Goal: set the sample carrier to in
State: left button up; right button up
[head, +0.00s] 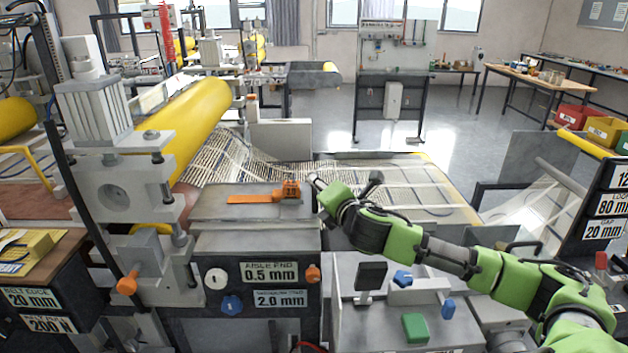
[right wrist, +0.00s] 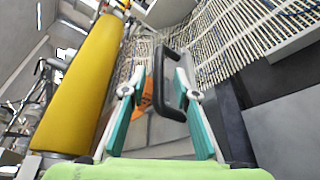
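No part in view is labelled as the sample carrier, and I cannot tell for sure which one it is. A black loop handle (right wrist: 160,85) shows in the right wrist view, between and just beyond my fingertips. The right fingertip overlaps it in the picture; I cannot tell whether they touch. My right gripper (right wrist: 159,78) has its two teal fingers apart. In the head view the right gripper (head: 316,182) is above the right edge of a grey machine top, beside an orange block on a flat orange strip (head: 252,198). My left gripper is not in view.
A yellow roller (head: 190,112) and the grey press column (head: 125,195) stand left. Woven mesh (head: 230,160) runs behind the grey top. A front panel (head: 222,252) carries knobs and labels. A bench with a green block (head: 415,328) lies below my right arm.

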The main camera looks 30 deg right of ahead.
jog(key=x, duration=0.3)
jog(key=shift+w+d+f+p, duration=0.1)
jog(key=shift+w+p, duration=0.2)
jog(key=shift+w, duration=0.15)
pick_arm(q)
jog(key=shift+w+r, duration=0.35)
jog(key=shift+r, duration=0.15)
pick_arm(e)
grip_shut()
